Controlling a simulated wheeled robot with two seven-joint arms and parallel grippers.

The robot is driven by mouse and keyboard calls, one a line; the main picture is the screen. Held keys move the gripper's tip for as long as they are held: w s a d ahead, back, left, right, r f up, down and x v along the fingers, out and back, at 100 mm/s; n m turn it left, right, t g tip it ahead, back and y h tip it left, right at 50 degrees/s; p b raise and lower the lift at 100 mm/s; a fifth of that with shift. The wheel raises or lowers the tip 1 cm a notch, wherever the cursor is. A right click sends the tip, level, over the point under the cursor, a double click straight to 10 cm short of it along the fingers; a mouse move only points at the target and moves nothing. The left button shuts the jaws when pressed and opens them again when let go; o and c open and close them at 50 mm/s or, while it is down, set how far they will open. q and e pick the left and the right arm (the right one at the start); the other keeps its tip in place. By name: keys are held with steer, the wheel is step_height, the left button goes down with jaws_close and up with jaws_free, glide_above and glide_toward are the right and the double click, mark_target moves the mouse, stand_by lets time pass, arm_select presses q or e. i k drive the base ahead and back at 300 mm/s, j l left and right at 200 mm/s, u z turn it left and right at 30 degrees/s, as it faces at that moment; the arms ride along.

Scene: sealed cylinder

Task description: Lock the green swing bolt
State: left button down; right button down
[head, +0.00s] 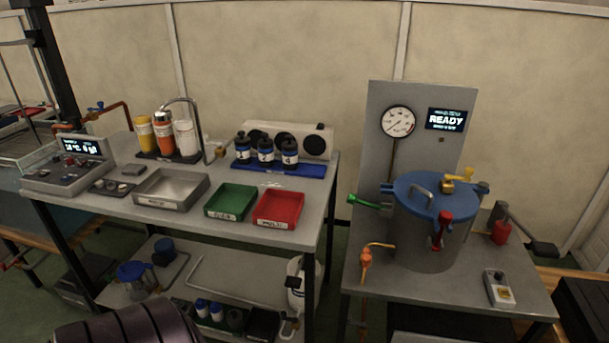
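The sealed cylinder (420,240) is a grey vessel with a blue lid (428,192) on the right-hand table. The green swing bolt (366,202) sticks out roughly level to the left of the vessel, swung outward, below a blue lug at the lid's left edge. A red swing bolt (440,229) stands at the front of the lid, its length running down the vessel side. A yellow bolt (457,178) lies at the back right of the lid top. Neither gripper is in view.
A panel behind the vessel has a gauge (397,121) and a display (445,119) reading READY. An orange valve (366,258) stands front left of the vessel, a control box (498,288) front right. The left bench carries green (231,201) and red (279,208) trays.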

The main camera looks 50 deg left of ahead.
mark_target(352, 198)
steer(key=k+u, duration=0.15)
steer(key=u, duration=1.05)
